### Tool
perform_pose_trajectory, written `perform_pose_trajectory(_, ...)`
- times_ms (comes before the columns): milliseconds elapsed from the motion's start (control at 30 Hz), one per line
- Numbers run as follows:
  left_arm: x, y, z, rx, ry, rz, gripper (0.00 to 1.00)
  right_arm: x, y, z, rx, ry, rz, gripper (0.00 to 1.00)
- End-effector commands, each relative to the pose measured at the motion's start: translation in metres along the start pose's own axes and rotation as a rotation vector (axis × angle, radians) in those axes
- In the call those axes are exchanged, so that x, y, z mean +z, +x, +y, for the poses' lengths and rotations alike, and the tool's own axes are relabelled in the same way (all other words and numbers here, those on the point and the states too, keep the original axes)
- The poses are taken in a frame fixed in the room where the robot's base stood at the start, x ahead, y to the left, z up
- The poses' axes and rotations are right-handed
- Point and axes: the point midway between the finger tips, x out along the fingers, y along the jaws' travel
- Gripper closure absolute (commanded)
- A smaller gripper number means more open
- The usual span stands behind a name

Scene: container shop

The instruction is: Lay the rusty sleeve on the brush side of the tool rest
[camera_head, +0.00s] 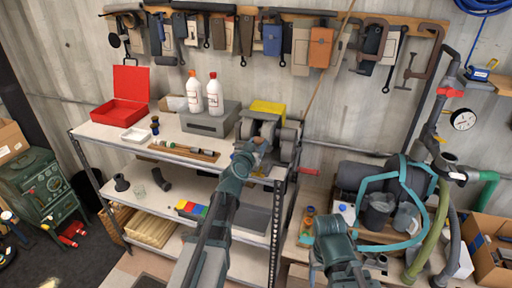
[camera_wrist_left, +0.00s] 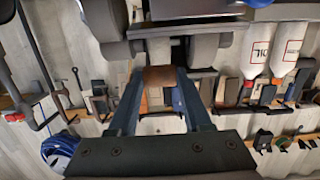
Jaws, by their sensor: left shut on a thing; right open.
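My left gripper (camera_head: 261,146) is at the front of the bench grinder (camera_head: 287,142) on the top shelf. In the left wrist view, which is upside down, its two fingers (camera_wrist_left: 158,84) are shut on the brown rusty sleeve (camera_wrist_left: 160,76). The sleeve is held just in front of the grinder (camera_wrist_left: 188,18); I cannot tell whether it touches the tool rest. The tool rest and its brush side are not clearly visible, partly hidden by my gripper. My right gripper (camera_head: 331,225) is low at right, away from the grinder; its fingers are hard to make out.
A wooden tray (camera_head: 200,155) with a slim tool lies left of the grinder. A grey box (camera_head: 208,124), white bottles (camera_head: 194,92) and an open red box (camera_head: 118,112) stand on the shelf.

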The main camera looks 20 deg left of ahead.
Motion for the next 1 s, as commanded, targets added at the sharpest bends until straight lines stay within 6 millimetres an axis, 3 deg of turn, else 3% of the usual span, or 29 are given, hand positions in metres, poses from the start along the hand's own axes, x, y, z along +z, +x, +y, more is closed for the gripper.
perform_pose_trajectory(200,0.010,0.027,0.000,0.000,0.001,0.001,1.00,-0.001,0.014,-0.001,0.000,0.001,0.001,0.36)
perform_pose_trajectory(400,0.028,0.042,0.000,0.000,0.001,0.001,1.00,-0.002,0.034,-0.003,0.000,0.003,0.002,0.36)
perform_pose_trajectory(900,0.037,0.050,0.001,0.003,0.000,-0.002,1.00,-0.003,0.043,-0.004,0.000,0.002,0.002,0.36)
perform_pose_trajectory(933,0.037,0.050,0.001,0.003,0.000,-0.003,0.47,-0.003,0.043,-0.004,0.000,0.002,0.002,0.36)
perform_pose_trajectory(1000,0.038,0.050,0.001,0.003,0.000,-0.003,0.35,-0.003,0.043,-0.004,0.000,0.002,0.002,0.36)
